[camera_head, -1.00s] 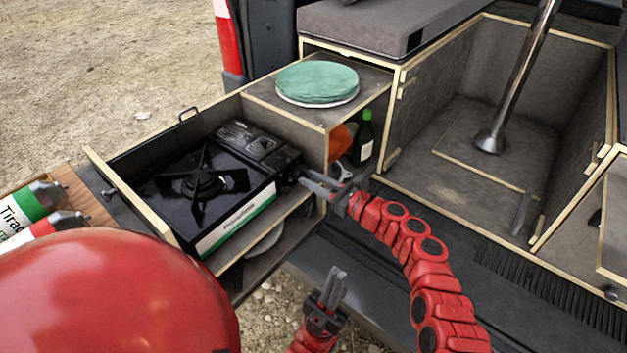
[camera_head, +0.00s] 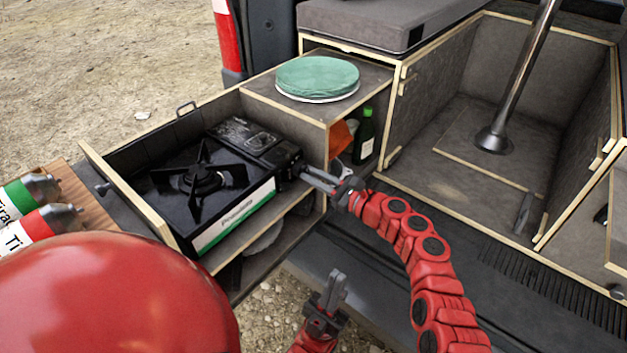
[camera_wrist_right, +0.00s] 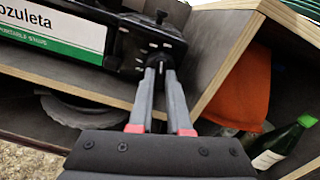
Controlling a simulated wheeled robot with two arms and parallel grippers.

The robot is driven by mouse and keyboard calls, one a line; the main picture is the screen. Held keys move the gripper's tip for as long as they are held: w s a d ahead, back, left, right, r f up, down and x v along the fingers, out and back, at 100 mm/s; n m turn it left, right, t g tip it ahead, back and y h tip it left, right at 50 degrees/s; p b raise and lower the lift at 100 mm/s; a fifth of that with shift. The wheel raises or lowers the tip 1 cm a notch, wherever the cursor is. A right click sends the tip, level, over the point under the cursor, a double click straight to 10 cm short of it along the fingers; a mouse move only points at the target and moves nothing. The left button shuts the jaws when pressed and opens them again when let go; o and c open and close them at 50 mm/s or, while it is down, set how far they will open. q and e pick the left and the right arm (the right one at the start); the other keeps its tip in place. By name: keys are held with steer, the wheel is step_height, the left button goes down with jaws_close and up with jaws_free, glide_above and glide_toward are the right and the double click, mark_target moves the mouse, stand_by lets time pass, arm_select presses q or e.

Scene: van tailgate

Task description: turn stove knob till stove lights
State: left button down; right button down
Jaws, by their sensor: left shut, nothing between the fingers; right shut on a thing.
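A black camping stove (camera_head: 212,180) with a green and white label sits in the pulled-out drawer at the left. Its burner (camera_head: 203,180) shows no visible flame. The stove knob (camera_wrist_right: 160,68) is on the stove's right end and is mostly hidden by my fingers. My right gripper (camera_head: 306,178) reaches it from the right and is shut on it. In the right wrist view both fingertips (camera_wrist_right: 160,72) meet at the knob. My left gripper (camera_head: 334,287) is shut and empty, low in the head view, apart from the stove.
Green-topped plates (camera_head: 317,77) rest on the cabinet beside the drawer. A green bottle (camera_head: 364,138) and an orange item (camera_wrist_right: 240,95) stand in the compartment near my right gripper. Two cylinders (camera_head: 45,225) lie at the far left. The drawer's wooden edge (camera_head: 128,195) borders the stove.

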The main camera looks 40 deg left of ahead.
steer(key=n+b, duration=1.8)
steer(key=n, duration=0.1)
steer(key=shift+f+n, duration=0.1)
steer(key=shift+n, duration=0.2)
steer(key=shift+n+b, duration=0.65)
steer(key=shift+n, duration=0.15)
steer(key=shift+r, duration=0.2)
steer(key=c, duration=0.9)
jaws_free()
steer(key=shift+o, duration=0.2)
steer(key=shift+d, duration=0.1)
